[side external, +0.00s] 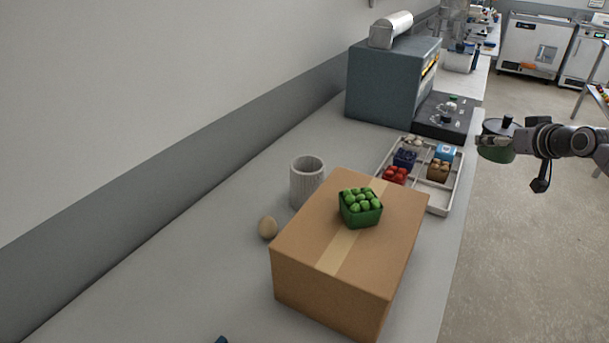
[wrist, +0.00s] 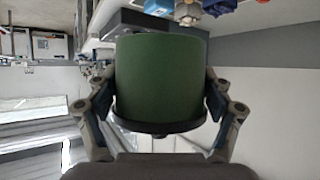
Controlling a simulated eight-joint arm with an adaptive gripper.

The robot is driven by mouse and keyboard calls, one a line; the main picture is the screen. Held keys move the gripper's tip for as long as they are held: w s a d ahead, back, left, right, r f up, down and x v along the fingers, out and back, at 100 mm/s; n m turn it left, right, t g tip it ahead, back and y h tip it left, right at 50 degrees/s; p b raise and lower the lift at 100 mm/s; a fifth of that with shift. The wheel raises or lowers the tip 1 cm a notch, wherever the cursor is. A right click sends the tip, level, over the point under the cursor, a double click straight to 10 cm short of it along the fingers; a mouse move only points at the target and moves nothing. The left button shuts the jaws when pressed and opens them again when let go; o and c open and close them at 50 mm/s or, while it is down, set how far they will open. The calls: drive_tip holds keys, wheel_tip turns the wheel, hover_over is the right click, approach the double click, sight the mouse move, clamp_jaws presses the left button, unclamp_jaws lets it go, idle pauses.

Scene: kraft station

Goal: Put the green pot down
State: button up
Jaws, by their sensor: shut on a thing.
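The green pot (side external: 497,154) has a dark lid with a knob on top. It hangs in the air, off the right edge of the counter (side external: 180,270) as the side view shows it, next to the tray. My gripper (side external: 512,136) is shut on it from the right. In the wrist view the green pot (wrist: 158,75) fills the middle, with a finger of my gripper (wrist: 160,100) on either side and the dark lid at the lower end of the picture. The lid looks closed.
A divided tray (side external: 440,211) holds small baskets of produce. A cardboard box (side external: 330,285) bears a green basket of round green produce (side external: 361,207). A grey ribbed canister (side external: 306,182), an egg-shaped item (side external: 268,227), a black hob (side external: 443,117) and an oven (side external: 385,85) stand nearby.

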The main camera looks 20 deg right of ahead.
sight(492, 154)
wheel_tip(492, 154, down, 3)
drive_tip(key=shift+w+f, duration=0.1)
drive_tip(key=shift+f, duration=0.05)
drive_tip(key=shift+w+a+f, duration=0.1)
drive_tip(key=shift+a+f, duration=0.1)
drive_tip(key=shift+f, duration=0.2)
drive_tip(key=w+a+f, duration=0.2)
drive_tip(key=a, duration=0.1)
drive_tip(key=w+a+f, duration=0.2)
drive_tip(key=a, duration=0.1)
drive_tip(key=w+a+f, duration=0.2)
drive_tip(key=a+f, duration=0.1)
drive_tip(key=shift+a, duration=0.25)
drive_tip(key=shift+f, duration=1.9)
drive_tip(key=shift+f, duration=0.1)
drive_tip(key=o, duration=1.7)
drive_tip(key=shift+s+f, duration=0.1)
drive_tip(key=shift+f, duration=0.15)
drive_tip(key=shift+o, duration=0.2)
drive_tip(key=shift+r, duration=0.1)
